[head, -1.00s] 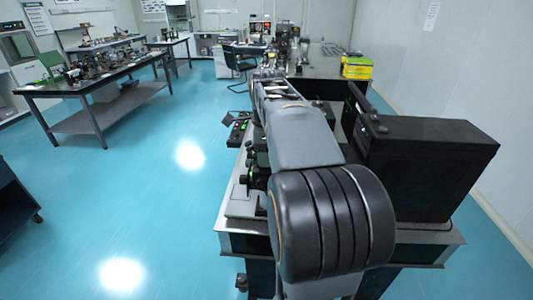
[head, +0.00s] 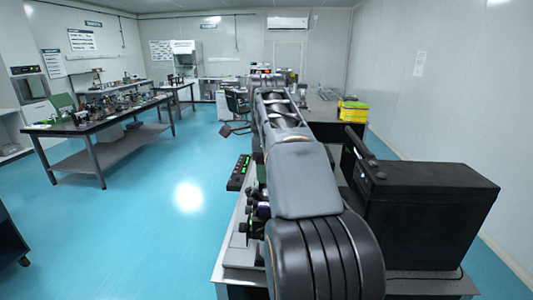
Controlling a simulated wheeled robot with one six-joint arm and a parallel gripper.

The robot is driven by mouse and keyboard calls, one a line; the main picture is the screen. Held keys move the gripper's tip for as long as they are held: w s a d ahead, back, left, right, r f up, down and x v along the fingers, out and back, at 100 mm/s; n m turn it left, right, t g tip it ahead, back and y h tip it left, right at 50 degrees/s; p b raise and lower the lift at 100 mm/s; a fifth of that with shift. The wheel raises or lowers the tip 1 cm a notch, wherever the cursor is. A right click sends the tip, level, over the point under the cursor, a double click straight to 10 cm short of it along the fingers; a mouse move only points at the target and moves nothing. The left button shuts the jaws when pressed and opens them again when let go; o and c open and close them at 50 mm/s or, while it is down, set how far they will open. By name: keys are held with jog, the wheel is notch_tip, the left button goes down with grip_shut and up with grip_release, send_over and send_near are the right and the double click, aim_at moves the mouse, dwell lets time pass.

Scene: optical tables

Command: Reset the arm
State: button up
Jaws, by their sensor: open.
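My arm (head: 305,180) rises from the bottom of the head view and reaches away from me over the near optical table (head: 232,252). Its thick rounded joint fills the bottom middle. The far links narrow toward the top centre. My gripper cannot be made out; the far end of the arm hides it or blends into the background.
A large black box (head: 425,215) stands on the table just right of my arm. A black unit with green lights (head: 239,172) and small optics lie to the left. A yellow-green case (head: 353,112) sits farther back. Blue floor (head: 140,225) is open at left.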

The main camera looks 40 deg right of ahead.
jog(key=shift+r, duration=1.8)
jog(key=s+a+f+n+t, duration=0.2)
jog(key=s+a+f+n, duration=0.1)
jog(key=a+f+n, duration=0.6)
jog(key=s+a+f+n+t, duration=0.2)
jog(key=s+a+f+n, duration=0.2)
jog(key=a+f+n, duration=0.5)
notch_tip(320, 180, down, 4)
jog(key=n, duration=0.8)
jog(key=shift+n+t, duration=0.4)
jog(key=shift+c, duration=0.5)
